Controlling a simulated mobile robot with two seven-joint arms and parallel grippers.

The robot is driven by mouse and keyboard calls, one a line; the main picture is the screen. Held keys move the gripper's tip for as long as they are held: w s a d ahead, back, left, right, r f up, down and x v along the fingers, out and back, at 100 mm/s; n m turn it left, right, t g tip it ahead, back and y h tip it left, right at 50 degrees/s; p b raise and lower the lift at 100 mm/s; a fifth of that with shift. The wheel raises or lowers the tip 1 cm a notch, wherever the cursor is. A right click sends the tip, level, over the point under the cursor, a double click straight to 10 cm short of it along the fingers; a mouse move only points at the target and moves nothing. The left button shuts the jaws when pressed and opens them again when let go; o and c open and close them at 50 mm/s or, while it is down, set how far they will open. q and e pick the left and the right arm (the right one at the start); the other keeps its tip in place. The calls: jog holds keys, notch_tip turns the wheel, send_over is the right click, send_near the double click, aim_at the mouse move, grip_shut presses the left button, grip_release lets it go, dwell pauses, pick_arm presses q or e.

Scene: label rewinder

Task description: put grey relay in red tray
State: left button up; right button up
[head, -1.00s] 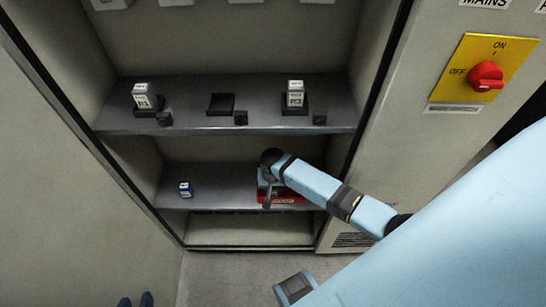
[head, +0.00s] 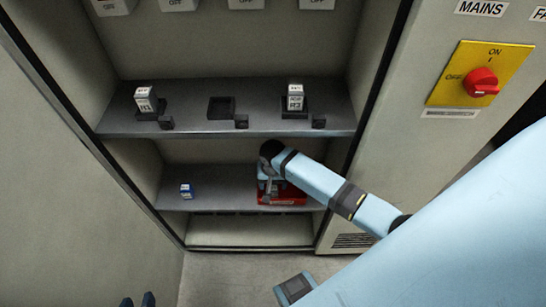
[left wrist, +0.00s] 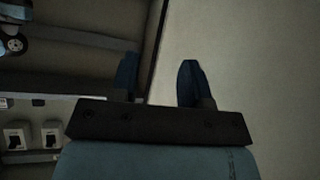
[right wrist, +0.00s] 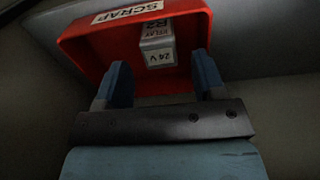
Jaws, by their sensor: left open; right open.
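The red tray (head: 290,194) stands on the lower shelf, partly hidden by my right arm. In the right wrist view the tray (right wrist: 84,47) carries a SCRAP label. A grey relay (right wrist: 157,45) marked R2 and 24 V is inside it, beyond and between my open fingers. I cannot tell whether it rests on the tray floor. My right gripper (right wrist: 160,75) is open at the tray, its fingers apart from the relay. My left gripper (head: 137,300) is open and empty low in the head view, away from the shelves; it also shows in the left wrist view (left wrist: 158,78).
On the upper shelf, relays R1 (head: 146,99) and R3 (head: 295,97) sit in dark holders; the middle holder (head: 221,107) is empty. A blue relay (head: 186,190) stands left of the tray. The cabinet's right side carries a red switch (head: 481,82).

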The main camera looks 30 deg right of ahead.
aim_at(273, 188)
notch_tip(273, 188, up, 7)
jog(key=p, duration=0.1)
jog(key=s+a+f+n+t+y, duration=0.2)
jog(key=s+a+n+t, duration=0.3)
jog(key=s+a, duration=0.3)
jog(key=s+r+n+t+y, duration=0.1)
jog(key=s+r+n+t, duration=0.3)
jog(key=s+r+t, duration=0.4)
pick_arm(q)
notch_tip(273, 188, up, 14)
jog(key=s+a+p, duration=0.1)
jog(key=p, duration=1.6)
jog(key=shift+a+r+p, duration=0.2)
jog(key=shift+r+p, duration=0.05)
jog(key=shift+p, duration=0.1)
pick_arm(e)
notch_tip(273, 188, up, 13)
jog(key=s+g, duration=0.2)
jog(key=shift+d, duration=0.25)
pick_arm(q)
jog(key=shift+d+r, duration=0.1)
jog(key=shift+r, duration=0.05)
pick_arm(e)
jog(key=shift+w+r, duration=0.1)
jog(key=shift+r, duration=0.2)
